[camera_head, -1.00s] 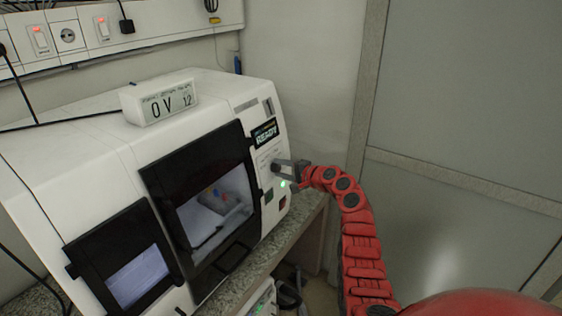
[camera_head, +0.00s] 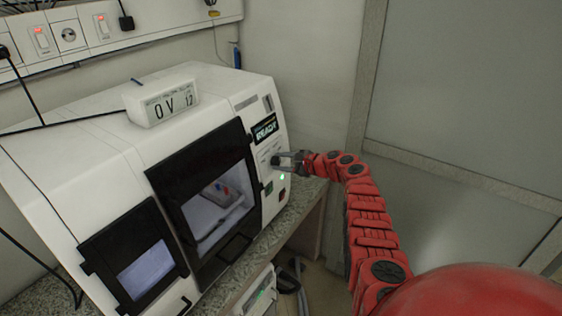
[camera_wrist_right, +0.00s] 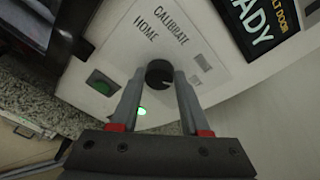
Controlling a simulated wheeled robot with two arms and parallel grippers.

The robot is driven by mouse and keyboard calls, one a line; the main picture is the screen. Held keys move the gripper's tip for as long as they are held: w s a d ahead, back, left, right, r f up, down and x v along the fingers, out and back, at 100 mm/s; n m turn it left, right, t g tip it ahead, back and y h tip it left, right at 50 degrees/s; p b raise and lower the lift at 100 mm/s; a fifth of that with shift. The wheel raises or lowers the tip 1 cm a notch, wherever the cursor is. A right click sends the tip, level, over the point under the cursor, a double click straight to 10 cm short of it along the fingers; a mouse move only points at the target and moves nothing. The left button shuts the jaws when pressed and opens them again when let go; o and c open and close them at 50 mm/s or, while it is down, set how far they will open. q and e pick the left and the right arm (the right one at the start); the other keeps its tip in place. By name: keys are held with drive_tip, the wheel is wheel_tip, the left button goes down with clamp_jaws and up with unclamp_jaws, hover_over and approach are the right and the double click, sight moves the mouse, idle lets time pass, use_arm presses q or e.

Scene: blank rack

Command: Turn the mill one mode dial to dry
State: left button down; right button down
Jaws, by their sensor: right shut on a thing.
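The milling machine (camera_head: 95,160) is a white box with dark windows on the counter. Its mode dial (camera_wrist_right: 159,73) is a round black knob in the right wrist view, with a light pointer mark on its face. The labels CALIBRATE and HOME show beside the dial, and another label is partly hidden behind a finger. My right gripper (camera_head: 279,161) is at the control panel, and in the right wrist view its two fingers (camera_wrist_right: 158,85) are closed on the dial, one on each side. My left gripper is not in view.
A READY display (camera_head: 265,130) sits above the dial, and a lit green light (camera_head: 282,177) and a green button (camera_wrist_right: 101,83) are below it. Open space lies right of the machine, before the grey wall.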

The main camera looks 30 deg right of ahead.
idle(0.5)
drive_tip(key=shift+c, duration=2)
unclamp_jaws()
drive_tip(key=shift+d, duration=0.1)
